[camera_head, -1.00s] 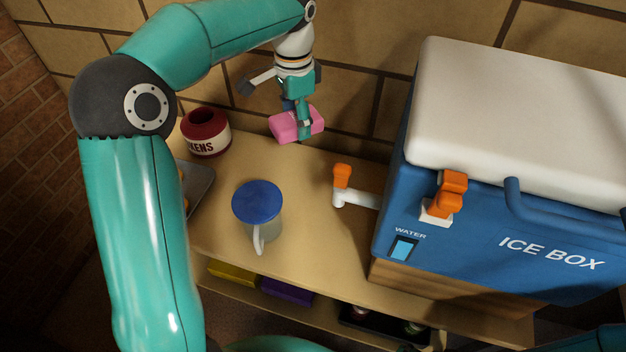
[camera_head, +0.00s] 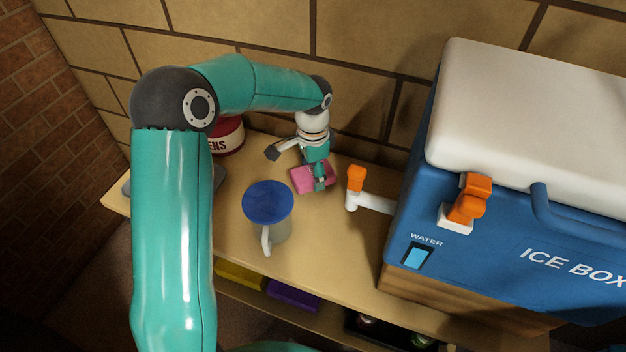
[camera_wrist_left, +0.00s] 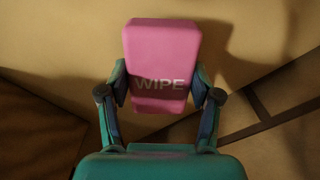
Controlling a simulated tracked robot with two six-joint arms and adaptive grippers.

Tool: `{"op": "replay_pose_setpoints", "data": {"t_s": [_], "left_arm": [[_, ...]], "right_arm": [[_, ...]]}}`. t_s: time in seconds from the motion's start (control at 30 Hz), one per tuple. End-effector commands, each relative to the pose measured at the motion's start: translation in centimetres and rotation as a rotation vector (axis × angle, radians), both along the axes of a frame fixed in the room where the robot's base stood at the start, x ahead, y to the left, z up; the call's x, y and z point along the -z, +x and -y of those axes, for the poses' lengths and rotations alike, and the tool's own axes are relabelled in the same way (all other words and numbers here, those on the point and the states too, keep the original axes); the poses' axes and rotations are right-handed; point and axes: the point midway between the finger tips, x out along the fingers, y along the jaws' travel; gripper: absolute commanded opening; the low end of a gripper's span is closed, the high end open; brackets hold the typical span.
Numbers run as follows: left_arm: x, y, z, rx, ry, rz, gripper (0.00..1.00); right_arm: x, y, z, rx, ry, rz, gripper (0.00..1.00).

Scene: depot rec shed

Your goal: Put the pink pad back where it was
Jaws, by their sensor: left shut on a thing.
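The pink pad (camera_head: 304,180) is held in my left gripper (camera_head: 320,180), low over or at the tabletop between the blue-lidded pitcher and the orange-handled tap. I cannot tell whether the pad touches the table. In the left wrist view the pad (camera_wrist_left: 160,55) shows the word WIPE, and the two fingers of my left gripper (camera_wrist_left: 160,95) are shut on its sides. My right gripper is not in view.
A pitcher with a blue lid (camera_head: 268,202) stands just left of the pad. A white tap with an orange handle (camera_head: 356,180) juts from the blue ice box (camera_head: 480,240) at right. A red and white jar (camera_head: 228,138) is partly hidden behind my arm. The table front (camera_head: 320,255) is clear.

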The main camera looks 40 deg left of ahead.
Motion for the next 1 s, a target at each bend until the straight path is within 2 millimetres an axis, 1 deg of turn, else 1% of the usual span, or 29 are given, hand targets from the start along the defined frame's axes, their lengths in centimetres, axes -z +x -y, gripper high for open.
{"op": "replay_pose_setpoints", "data": {"t_s": [0.03,0.1,0.2,0.43,0.47,0.5,0.57,0.6,0.87,1.0], "left_arm": [[1.0,-0.1,0.0,0.0,0.0,-0.004,0.36],[2.0,0.0,0.0,0.0,0.0,-0.004,0.36],[2.8,0.0,0.0,0.0,0.0,-0.002,0.36],[3.0,0.0,0.0,0.001,0.001,-0.001,0.36],[3.0,0.0,0.0,0.001,0.001,-0.001,0.69],[3.0,0.0,0.0,0.001,0.001,-0.001,0.75],[3.0,0.0,0.0,0.001,0.001,-0.001,0.85],[3.0,0.0,0.0,0.001,0.001,-0.001,0.89],[3.0,0.0,0.0,0.001,0.001,-0.001,0.89],[2.5,0.1,0.0,0.001,0.001,0.001,0.89]], "right_arm": [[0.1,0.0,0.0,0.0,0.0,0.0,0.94],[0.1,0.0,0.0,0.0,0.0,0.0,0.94],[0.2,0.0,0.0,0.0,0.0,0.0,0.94],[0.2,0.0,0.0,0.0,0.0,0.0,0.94],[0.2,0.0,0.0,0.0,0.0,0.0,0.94],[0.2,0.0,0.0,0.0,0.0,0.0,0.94],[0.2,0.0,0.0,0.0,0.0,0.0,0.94],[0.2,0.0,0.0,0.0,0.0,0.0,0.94],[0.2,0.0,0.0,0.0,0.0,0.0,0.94],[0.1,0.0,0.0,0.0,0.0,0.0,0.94]]}}
